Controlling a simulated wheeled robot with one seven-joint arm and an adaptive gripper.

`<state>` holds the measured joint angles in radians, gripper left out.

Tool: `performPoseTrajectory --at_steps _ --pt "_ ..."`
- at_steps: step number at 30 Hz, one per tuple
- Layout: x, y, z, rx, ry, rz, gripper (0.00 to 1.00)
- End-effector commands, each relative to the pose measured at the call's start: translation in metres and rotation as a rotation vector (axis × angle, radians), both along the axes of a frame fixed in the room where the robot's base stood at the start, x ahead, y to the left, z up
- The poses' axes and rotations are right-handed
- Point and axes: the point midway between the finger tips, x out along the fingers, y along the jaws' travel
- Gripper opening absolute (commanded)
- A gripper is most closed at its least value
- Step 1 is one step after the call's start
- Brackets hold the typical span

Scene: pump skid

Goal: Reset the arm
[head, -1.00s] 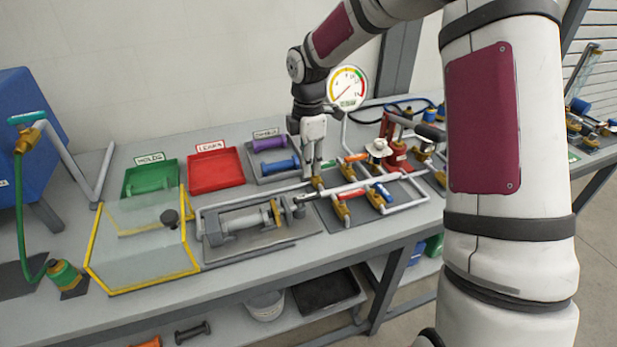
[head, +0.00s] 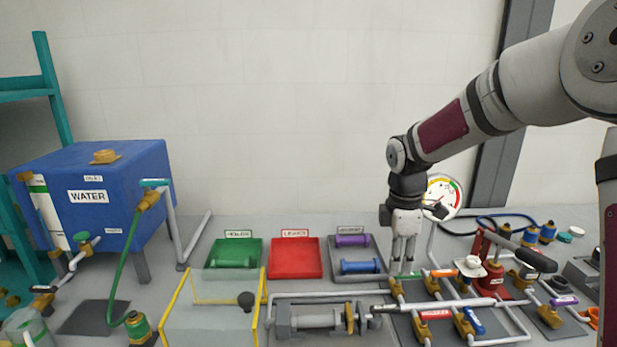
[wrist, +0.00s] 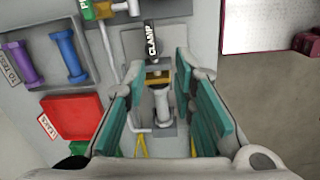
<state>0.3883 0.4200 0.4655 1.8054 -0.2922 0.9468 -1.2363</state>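My gripper (head: 403,258) points down over the back left of the valve pipework, near a brass valve with a green handle (head: 403,275). In the wrist view my gripper (wrist: 158,95) shows its teal-padded fingers spread apart with nothing between them. Past the fingers lie the clear-bodied cylinder fixture (wrist: 161,105) and the black CLAMP label (wrist: 151,40). My arm reaches in from the upper right in the head view. Whether the fingertips touch the pipework is hard to tell.
The cylinder fixture (head: 315,318) and a yellow-edged clear guard (head: 208,318) stand at the front. Green (head: 235,252), red (head: 295,258) and grey (head: 372,275) trays lie behind. A pressure gauge (head: 444,195) and red hand pump (head: 487,262) stand right of my gripper. A blue water tank (head: 95,195) is at left.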

Motion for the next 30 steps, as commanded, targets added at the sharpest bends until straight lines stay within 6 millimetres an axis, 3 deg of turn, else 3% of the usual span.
performPoseTrajectory --at_steps 1,6,15,22,30 --pt "-0.012 0.002 0.017 -0.021 -0.024 -0.052 0.24" --pt "-0.055 0.006 0.060 -0.053 -0.099 -0.276 0.24" --pt "-0.140 0.011 0.115 -0.009 -0.254 -0.692 0.24" --pt "-0.208 0.015 0.133 0.120 -0.352 -1.013 0.24" --pt "-0.268 0.020 0.132 0.316 -0.390 -1.314 0.24"
